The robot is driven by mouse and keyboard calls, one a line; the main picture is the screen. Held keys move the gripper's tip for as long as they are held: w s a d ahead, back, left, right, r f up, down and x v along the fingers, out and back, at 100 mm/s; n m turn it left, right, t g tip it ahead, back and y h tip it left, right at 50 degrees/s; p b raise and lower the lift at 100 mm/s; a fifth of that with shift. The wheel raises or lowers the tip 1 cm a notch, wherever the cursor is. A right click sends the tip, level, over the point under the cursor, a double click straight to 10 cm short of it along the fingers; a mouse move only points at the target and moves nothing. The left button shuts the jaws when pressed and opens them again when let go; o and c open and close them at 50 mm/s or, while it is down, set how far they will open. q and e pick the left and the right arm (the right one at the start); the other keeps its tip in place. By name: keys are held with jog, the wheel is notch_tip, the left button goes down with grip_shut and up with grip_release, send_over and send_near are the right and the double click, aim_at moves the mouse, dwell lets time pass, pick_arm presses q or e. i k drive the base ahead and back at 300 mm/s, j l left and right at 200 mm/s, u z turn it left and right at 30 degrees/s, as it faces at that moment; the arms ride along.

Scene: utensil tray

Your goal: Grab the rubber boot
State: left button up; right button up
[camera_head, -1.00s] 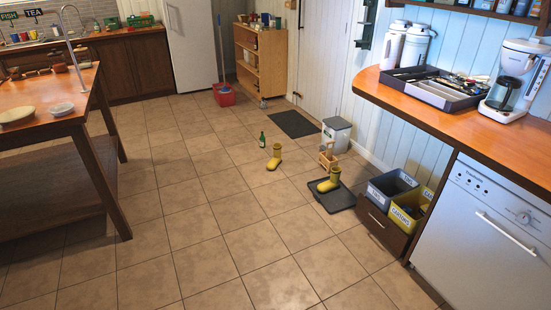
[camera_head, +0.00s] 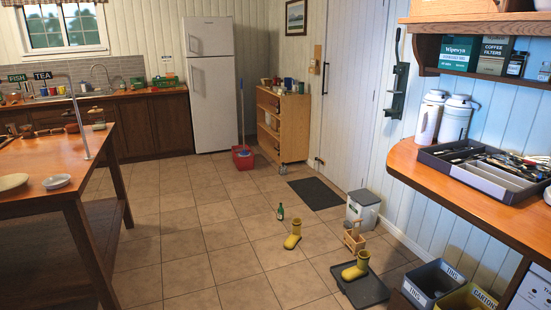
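One yellow rubber boot (camera_head: 293,235) stands on the tiled floor in the middle of the room, just below a green bottle. A second yellow rubber boot (camera_head: 356,266) stands on a dark tray (camera_head: 371,291) to the right and nearer to me. Both boots look upright, and nothing is touching them from above. Neither of my grippers shows in the head view.
A green bottle (camera_head: 280,212), a wooden carrier (camera_head: 354,238) and a grey bin (camera_head: 362,209) stand near the boots. Labelled tubs (camera_head: 432,281) are at the lower right, below the counter (camera_head: 470,218). A wooden table (camera_head: 82,190) stands left. The floor between is clear.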

aim_at(290, 243)
jog(key=i+z, duration=0.15)
jog(key=i, duration=2.1)
